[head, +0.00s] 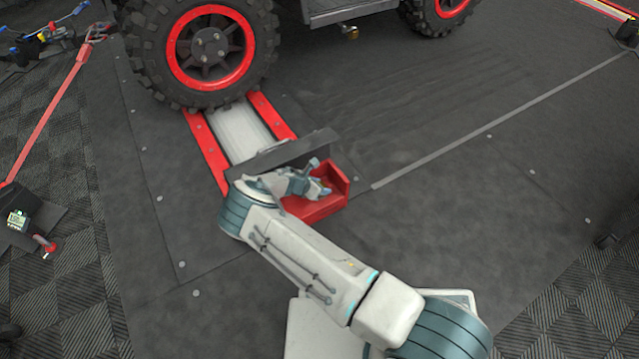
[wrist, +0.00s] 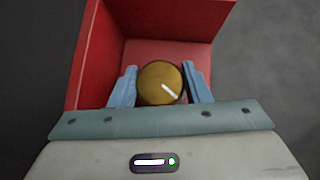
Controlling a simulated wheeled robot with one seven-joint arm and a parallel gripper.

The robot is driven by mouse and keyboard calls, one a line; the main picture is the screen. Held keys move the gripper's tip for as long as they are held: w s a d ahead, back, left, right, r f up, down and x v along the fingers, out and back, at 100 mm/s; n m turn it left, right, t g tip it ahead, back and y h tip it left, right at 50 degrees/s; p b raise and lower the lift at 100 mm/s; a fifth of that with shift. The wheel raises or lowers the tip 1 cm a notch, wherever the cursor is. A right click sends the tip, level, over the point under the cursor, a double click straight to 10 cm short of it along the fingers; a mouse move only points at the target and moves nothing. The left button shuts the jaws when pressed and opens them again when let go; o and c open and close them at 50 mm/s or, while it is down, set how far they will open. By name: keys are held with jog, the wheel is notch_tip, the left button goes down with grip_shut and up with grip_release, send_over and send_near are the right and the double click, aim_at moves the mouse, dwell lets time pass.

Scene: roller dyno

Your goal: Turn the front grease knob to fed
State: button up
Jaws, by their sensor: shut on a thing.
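The front grease knob (wrist: 160,83) is a round brass-coloured knob with a white pointer line. In the wrist view the line slants from the knob's middle toward the lower right. The knob sits inside a red open-fronted box (wrist: 85,60), which also shows in the head view (head: 335,183). My gripper (wrist: 160,85) has its blue fingers on the left and right sides of the knob, shut on it. In the head view my gripper (head: 318,188) reaches into the red box, and the knob is hidden there. No position labels are readable.
A dark raised lid or flap (head: 285,152) stands beside the red box. Behind it is a roller bed with red rails (head: 205,150), and a large red-rimmed tyre (head: 208,50) rests at its far end. A red strap (head: 45,120) runs at left.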

jog(key=shift+d, duration=0.15)
jog(key=o, duration=1)
jog(key=shift+s+a+r, duration=0.15)
jog(key=shift+a+r, duration=0.1)
jog(key=shift+r, duration=0.05)
jog(key=p+v, duration=0.3)
jog(key=v, duration=0.3)
jog(key=shift+s+a+r+p, duration=0.15)
jog(key=shift+s+r+p, duration=0.1)
jog(key=shift+s+p, duration=0.1)
